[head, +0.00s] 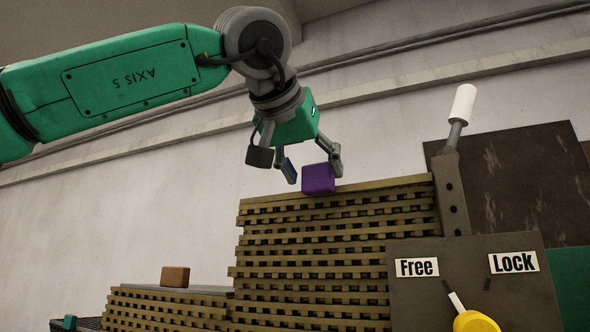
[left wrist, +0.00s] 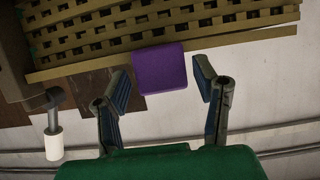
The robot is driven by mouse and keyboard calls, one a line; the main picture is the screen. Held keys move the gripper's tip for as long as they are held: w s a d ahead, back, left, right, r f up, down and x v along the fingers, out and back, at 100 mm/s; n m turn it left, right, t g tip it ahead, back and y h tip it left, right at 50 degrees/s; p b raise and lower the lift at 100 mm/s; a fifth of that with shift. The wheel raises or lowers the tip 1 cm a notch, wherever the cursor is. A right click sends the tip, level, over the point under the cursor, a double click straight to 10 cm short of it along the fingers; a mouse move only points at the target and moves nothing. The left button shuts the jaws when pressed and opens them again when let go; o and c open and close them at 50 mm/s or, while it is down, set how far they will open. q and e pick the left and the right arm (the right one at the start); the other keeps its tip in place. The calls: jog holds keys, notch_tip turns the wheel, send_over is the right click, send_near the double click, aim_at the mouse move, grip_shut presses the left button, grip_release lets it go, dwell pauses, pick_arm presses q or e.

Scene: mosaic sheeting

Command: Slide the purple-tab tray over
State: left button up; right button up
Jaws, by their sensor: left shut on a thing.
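The purple tab (head: 318,179) is a small block at the edge of the top slatted tray (head: 392,186), which lies on the tall stack. My left gripper (head: 313,170) reaches down from the upper left and is shut on the purple tab. In the left wrist view the purple tab (left wrist: 160,68) sits between the two fingers of my left gripper (left wrist: 163,88), below the slatted tray (left wrist: 215,35). Exact finger contact is hard to see there. My right gripper is not in view.
A lower slatted stack with a brown block (head: 175,277) stands to the left. At the right are a white-handled lever (head: 462,105), a panel with "Free" (head: 416,267) and "Lock" (head: 513,262) labels, and a yellow knob (head: 476,322) with a white pointer towards "Free".

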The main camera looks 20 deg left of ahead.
pick_arm(q)
jog(key=shift+w+d+f, duration=0.1)
jog(key=shift+w+d, duration=0.1)
jog(key=shift+d, duration=0.05)
jog(key=shift+w+d, duration=0.15)
jog(key=shift+d, duration=0.1)
jog(key=shift+a, duration=0.2)
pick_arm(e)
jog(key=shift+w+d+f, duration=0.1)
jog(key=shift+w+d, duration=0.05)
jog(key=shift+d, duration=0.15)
pick_arm(q)
jog(key=shift+a, duration=0.15)
